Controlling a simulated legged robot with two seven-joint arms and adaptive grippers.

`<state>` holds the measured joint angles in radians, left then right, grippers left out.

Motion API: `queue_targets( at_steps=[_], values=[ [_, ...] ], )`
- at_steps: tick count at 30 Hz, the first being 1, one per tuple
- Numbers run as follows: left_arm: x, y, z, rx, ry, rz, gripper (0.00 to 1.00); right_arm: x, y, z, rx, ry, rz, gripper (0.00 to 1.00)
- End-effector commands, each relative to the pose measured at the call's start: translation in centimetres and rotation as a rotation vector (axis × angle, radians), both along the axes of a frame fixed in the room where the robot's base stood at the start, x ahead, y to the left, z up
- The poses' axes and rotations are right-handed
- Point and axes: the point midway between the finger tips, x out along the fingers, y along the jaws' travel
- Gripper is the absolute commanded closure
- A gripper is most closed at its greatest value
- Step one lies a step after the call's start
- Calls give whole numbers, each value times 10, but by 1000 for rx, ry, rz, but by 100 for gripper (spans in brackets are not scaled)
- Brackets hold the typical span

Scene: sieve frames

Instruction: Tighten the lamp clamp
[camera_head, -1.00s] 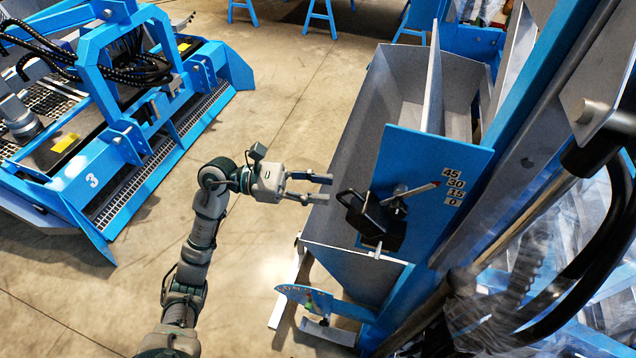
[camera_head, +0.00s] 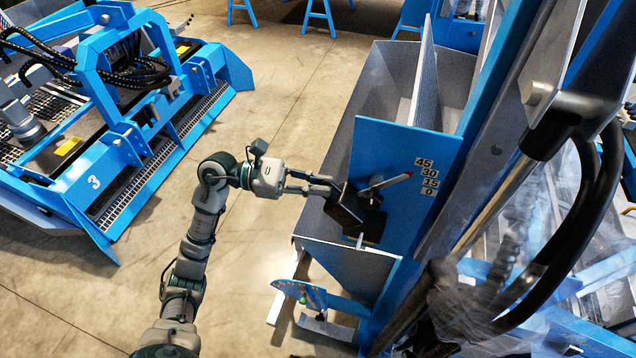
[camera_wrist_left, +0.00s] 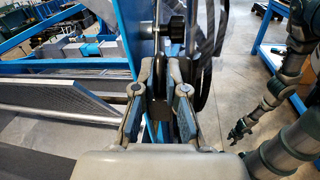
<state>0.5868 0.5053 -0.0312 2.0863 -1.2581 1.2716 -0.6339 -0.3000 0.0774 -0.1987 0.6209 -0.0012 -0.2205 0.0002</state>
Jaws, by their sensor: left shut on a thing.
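A black clamp assembly (camera_head: 372,230) sits on a blue plate (camera_head: 393,148) marked 45, 30, 15 and 0. A pointer with a red tip (camera_head: 388,182) lies across the plate near the marks. My left gripper (camera_head: 331,188) has reached the clamp from the left and is shut on its flat black piece (camera_head: 343,211). In the left wrist view, the fingers (camera_wrist_left: 161,72) sit either side of the dark flat piece (camera_wrist_left: 160,103), with a black knob (camera_wrist_left: 177,28) above. My right gripper (camera_wrist_left: 240,130) hangs small at the right of the wrist view, too small to read.
The blue plate stands on a grey hopper (camera_head: 335,180). Thick black hoses (camera_head: 585,230) and blue posts crowd its right.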

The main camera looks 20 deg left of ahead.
Motion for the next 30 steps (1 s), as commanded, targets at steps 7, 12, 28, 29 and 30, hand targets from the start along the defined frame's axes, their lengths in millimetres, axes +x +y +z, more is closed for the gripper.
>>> queue_targets(
  at_steps=[7,12,28,29,30],
  values=[
    [1,-3,34,224,-18,6,100,3,0,26,0,-4,0,60],
    [1,-7,39,299,-18,7,100,3,-1,32,-1,-5,0,60],
    [0,-7,36,304,-15,3,65,2,-3,31,-2,-5,2,60],
    [0,-7,36,304,-15,2,65,2,-3,31,-2,-5,2,60],
    [-1,-6,36,304,-15,2,65,3,-3,31,-2,-5,2,60]
  ],
)
